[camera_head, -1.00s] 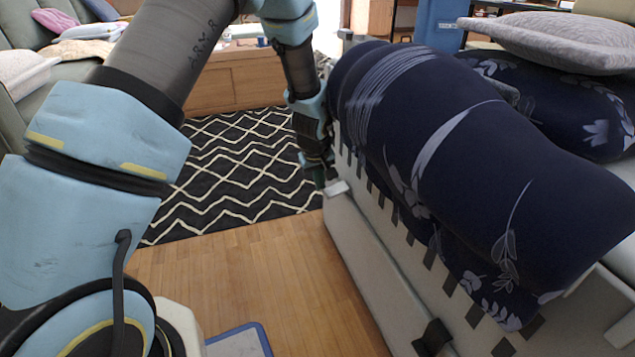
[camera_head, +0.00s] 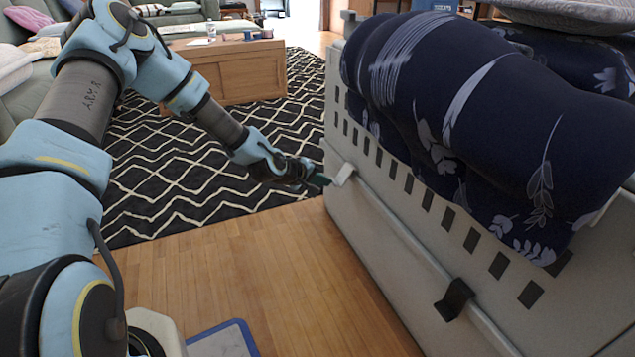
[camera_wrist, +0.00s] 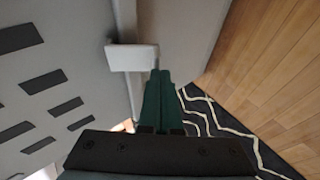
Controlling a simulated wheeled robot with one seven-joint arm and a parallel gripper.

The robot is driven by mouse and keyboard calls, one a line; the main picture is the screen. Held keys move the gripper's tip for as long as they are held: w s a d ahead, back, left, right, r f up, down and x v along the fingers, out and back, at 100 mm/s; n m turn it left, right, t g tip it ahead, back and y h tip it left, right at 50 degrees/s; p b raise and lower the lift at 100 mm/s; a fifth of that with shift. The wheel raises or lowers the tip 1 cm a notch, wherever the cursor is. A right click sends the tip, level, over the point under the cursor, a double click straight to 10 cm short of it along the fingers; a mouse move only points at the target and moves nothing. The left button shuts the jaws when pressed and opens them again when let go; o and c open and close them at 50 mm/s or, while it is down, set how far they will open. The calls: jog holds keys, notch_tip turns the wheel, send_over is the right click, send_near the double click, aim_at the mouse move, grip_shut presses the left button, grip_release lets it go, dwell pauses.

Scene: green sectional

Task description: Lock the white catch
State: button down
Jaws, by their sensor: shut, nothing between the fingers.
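The white catch (camera_head: 343,174) sits on the seam along the side of a grey slotted crate (camera_head: 395,240), near its far end. It sticks out from the wall at a tilt in the head view. In the wrist view the catch (camera_wrist: 132,57) is a pale flat tab across the seam. My gripper (camera_head: 322,181) is shut and empty, with its dark green fingertips (camera_wrist: 160,75) just beside the catch's outer edge. I cannot tell whether they touch it.
A black catch (camera_head: 454,299) sits nearer on the same seam. A wooden table (camera_head: 235,72) stands behind.

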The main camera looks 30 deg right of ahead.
jog(key=f+h, duration=0.1)
jog(key=d+f+b, duration=0.1)
jog(key=f, duration=0.1)
jog(key=shift+h, duration=0.4)
jog(key=shift+r, duration=0.1)
jog(key=shift+r+p, duration=0.65)
jog(key=shift+r, duration=0.05)
jog(key=p+v, duration=0.3)
jog(key=v, duration=0.7)
jog(key=shift+a+r+p, duration=0.2)
jog(key=shift+a+p, duration=0.1)
jog(key=shift+p, duration=0.1)
